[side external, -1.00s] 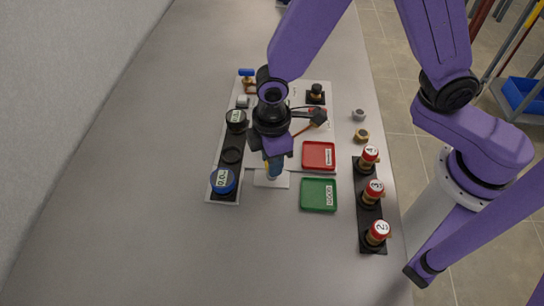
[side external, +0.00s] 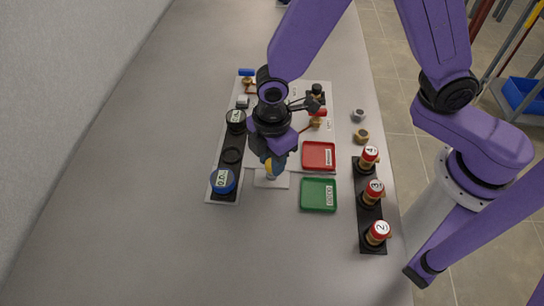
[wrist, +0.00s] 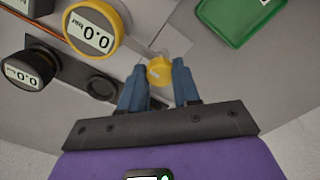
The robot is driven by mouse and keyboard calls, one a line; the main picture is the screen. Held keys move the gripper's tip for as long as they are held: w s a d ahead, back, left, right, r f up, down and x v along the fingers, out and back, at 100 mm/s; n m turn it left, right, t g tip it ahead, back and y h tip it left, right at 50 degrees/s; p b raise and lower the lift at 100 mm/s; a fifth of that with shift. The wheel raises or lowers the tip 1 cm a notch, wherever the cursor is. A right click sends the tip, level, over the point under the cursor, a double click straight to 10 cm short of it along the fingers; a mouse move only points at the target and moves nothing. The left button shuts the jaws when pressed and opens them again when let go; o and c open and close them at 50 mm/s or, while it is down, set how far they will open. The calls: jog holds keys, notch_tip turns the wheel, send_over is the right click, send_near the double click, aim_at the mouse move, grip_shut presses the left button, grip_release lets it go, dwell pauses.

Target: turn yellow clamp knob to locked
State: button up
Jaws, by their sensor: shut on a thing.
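The yellow clamp knob (wrist: 160,70) shows between my two blue-grey fingertips in the wrist view. My gripper (wrist: 160,85) is shut on it. In the side view, my gripper (side external: 274,163) points down at the small pale base plate (side external: 271,181), and a little yellow of the knob shows at the fingertips. My fingers and wrist hide most of the knob there. I cannot read any locked mark or the knob's exact angle.
A red tray (side external: 318,155) and a green tray (side external: 318,195) lie right of my gripper. A blue-ringed gauge (side external: 222,181) stands to its left. A black rack (side external: 369,216) with red-topped fittings is farther right. The table in front is clear.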

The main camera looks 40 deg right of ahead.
jog(key=shift+a, duration=0.1)
jog(key=o, duration=1.1)
jog(key=shift+c, duration=0.2)
jog(key=shift+r, duration=0.1)
notch_tip(320, 180, up, 17)
jog(key=shift+r, duration=0.15)
jog(key=s+d+f+m, duration=0.1)
jog(key=s+d+m, duration=0.1)
jog(key=s+d, duration=0.5)
jog(key=s+d+f+m, duration=0.2)
jog(key=s+d, duration=0.5)
jog(key=d, duration=0.7)
jog(key=shift+s+f+m, duration=0.25)
jog(key=shift+s+m, duration=0.1)
jog(key=shift+m, duration=0.45)
